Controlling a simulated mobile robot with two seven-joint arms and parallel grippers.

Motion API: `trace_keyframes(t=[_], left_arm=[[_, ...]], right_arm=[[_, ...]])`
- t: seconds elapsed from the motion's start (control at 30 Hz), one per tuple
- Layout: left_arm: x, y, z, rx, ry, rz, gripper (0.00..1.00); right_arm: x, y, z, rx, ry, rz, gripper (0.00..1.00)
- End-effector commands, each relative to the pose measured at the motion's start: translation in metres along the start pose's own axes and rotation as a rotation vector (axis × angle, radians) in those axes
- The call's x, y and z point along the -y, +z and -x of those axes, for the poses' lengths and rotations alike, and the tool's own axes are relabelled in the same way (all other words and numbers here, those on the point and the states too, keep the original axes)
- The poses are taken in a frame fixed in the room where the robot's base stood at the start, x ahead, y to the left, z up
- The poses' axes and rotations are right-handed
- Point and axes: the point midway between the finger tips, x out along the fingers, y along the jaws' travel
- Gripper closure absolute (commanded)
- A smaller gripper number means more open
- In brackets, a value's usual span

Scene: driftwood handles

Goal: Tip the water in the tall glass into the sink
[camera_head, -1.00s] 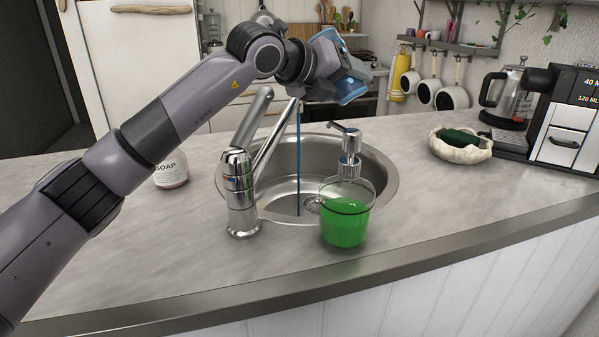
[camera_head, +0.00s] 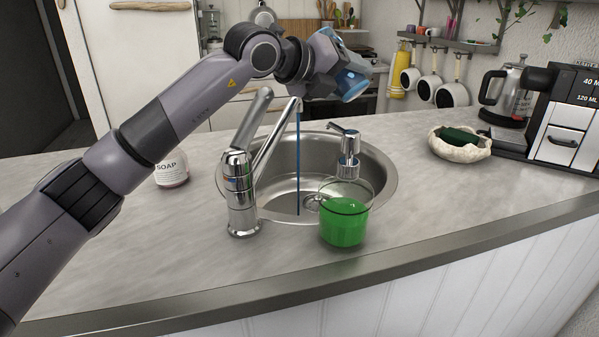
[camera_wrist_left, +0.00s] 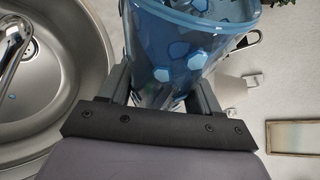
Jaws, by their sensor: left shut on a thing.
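My left gripper (camera_head: 338,72) is shut on the tall glass (camera_head: 352,86), a clear bluish vessel, and holds it up behind the sink. In the head view the glass is tilted, its lower end toward the right, and partly hidden by the gripper. In the left wrist view the glass (camera_wrist_left: 185,45) sits between the fingers, with blue angular shapes on or in it; its water level cannot be told. The steel sink (camera_head: 378,172) is set in the counter. In the left wrist view the sink (camera_wrist_left: 85,75) lies left of the glass. My right gripper is not in view.
A chrome faucet (camera_head: 240,190) stands at the sink's front left, with a thin blue stream below its spout. A green soap dispenser (camera_head: 344,222) stands at the front rim. A soap bottle (camera_head: 172,170) is left, a sponge bowl (camera_head: 460,150) and coffee machine (camera_head: 568,125) right.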

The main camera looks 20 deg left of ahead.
Motion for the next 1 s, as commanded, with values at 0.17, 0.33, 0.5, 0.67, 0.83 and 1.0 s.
trace_keyframes(t=[0.17,0.33,0.5,0.67,0.83,1.0], left_arm=[[0.0017,0.0004,0.0006,0.000,-0.012,0.021,0.75],[0.0018,-0.0003,0.0004,-0.004,-0.020,0.043,0.75],[0.0020,-0.0011,0.0001,-0.007,-0.029,0.064,0.75],[0.0024,-0.0017,0.0000,-0.010,-0.037,0.085,0.75],[0.0033,-0.0018,0.0000,-0.012,-0.046,0.105,0.75],[0.0049,-0.0008,0.0006,-0.014,-0.052,0.122,0.75]], right_arm=[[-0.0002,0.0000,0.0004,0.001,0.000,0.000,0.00],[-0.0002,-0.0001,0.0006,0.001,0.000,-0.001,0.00],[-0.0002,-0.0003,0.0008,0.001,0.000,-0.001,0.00],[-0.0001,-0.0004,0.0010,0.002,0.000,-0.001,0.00],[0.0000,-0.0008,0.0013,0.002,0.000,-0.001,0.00],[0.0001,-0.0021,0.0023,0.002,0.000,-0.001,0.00]])
